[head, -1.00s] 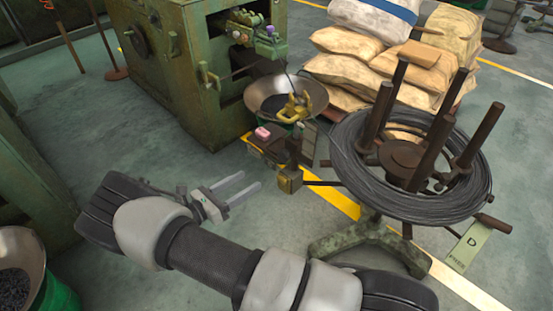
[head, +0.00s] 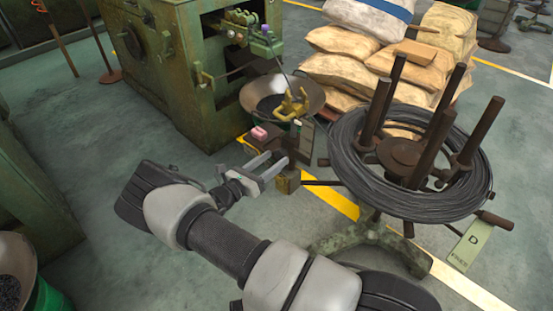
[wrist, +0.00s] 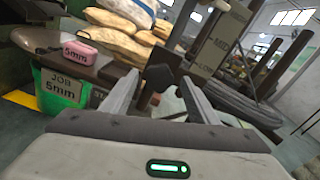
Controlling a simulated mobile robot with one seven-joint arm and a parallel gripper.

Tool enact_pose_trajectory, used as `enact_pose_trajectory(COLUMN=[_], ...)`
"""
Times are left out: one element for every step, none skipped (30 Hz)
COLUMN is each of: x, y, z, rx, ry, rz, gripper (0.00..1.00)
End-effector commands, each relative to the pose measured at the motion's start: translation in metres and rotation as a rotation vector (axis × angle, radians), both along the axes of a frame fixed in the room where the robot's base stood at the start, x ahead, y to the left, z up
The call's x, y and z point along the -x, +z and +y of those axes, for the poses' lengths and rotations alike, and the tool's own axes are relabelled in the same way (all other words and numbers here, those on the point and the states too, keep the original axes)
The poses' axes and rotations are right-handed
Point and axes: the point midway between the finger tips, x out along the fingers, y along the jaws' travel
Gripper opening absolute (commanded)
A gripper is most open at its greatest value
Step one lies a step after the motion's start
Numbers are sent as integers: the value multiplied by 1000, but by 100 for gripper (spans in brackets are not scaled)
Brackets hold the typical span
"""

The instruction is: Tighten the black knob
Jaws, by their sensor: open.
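A dark, faceted knob (wrist: 163,70), which looks like the black knob, shows in the wrist view just beyond and between my fingertips. I cannot tell whether a finger touches the knob. The knob cannot be made out clearly in the head view.
A pink 5mm block (head: 260,132) sits on a small bench left of the fixture. A wire coil (head: 350,170) on a stand is at the right. Stacked sacks (head: 350,45) and a green machine (head: 185,80) stand behind.

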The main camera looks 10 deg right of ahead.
Motion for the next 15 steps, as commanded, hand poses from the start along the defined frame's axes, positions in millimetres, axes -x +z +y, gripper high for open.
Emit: enact_pose_trajectory(x=[-4,-6,-9,-10,-11,-12,-13,-13,-14,-14,-14,-14,-14,-14,-14], y=[-1,-1,-1,-1,0,0,0,0,0,0,0,0,0,0,0], z=[-6,-8,-12,-13,-15,-16,-17,-18,-18,-18,-18,-18,-18,-18,-18], rx=[0,0,0,-1,-1,-1,-1,-1,-1,-1,-1,-1,-1,-1,-1], ry=[-1,0,0,0,0,0,0,1,1,1,1,1,1,1,1], rz=[-2,-1,-1,-1,-1,-1,-1,-1,-1,-1,-1,-1,-1,-1,-1], gripper=[54,54,54,54,54,54,54,54,54,54,54,54,54,54,54])
